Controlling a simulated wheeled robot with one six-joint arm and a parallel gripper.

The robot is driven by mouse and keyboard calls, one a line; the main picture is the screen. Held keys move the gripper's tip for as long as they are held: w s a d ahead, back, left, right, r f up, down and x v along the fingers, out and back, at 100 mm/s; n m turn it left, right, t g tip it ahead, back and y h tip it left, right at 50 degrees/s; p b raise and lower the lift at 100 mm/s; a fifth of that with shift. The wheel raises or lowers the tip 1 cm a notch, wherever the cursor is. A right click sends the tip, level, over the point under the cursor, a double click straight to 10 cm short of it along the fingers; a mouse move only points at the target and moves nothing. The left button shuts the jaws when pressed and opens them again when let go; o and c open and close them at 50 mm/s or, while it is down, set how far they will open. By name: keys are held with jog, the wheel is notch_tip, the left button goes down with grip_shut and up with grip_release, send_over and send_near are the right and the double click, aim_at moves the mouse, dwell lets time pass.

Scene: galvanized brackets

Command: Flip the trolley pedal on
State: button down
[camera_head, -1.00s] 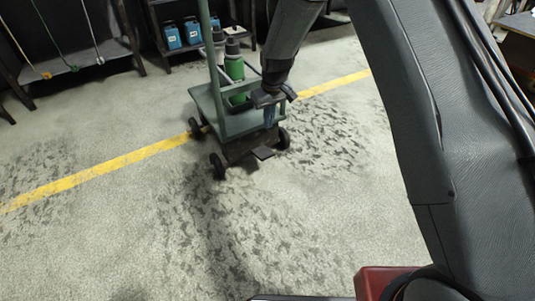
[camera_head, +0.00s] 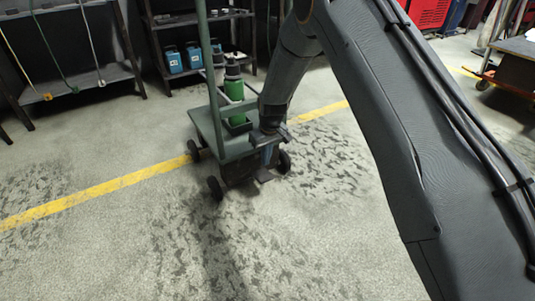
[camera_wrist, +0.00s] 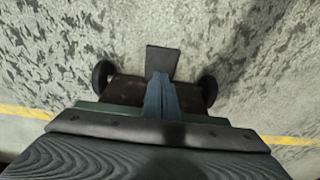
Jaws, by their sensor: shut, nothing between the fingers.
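The trolley (camera_head: 207,130) is a small grey-green cart with black wheels and an upright handle post. Its dark flat pedal (camera_head: 264,175) sticks out low at the near end, between the wheels. In the wrist view the pedal (camera_wrist: 162,60) lies just beyond my fingertips. My gripper (camera_head: 268,160) points down at this end of the trolley, with its blue-grey fingers shut and empty. The fingers (camera_wrist: 160,84) overlap the pedal's near edge in the wrist view. I cannot tell whether they touch it. The pedal's inner end is hidden behind the fingers.
Green bottles (camera_head: 234,88) stand on the trolley. A dark shelf (camera_head: 190,65) with blue containers (camera_head: 172,60) stands behind it. A yellow line (camera_head: 100,190) crosses the floor under the trolley. The floor in front is clear. Another cart (camera_head: 515,60) stands at the far right.

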jog(key=b, duration=0.2)
send_over(267, 176)
jog(key=f, duration=0.4)
jog(key=shift+s+a+f, duration=0.1)
jog(key=shift+s+f, duration=0.1)
jog(key=shift+s, duration=0.05)
jog(key=shift+s+f, duration=0.2)
jog(key=shift+f, duration=0.35)
jog(key=shift+d, duration=0.25)
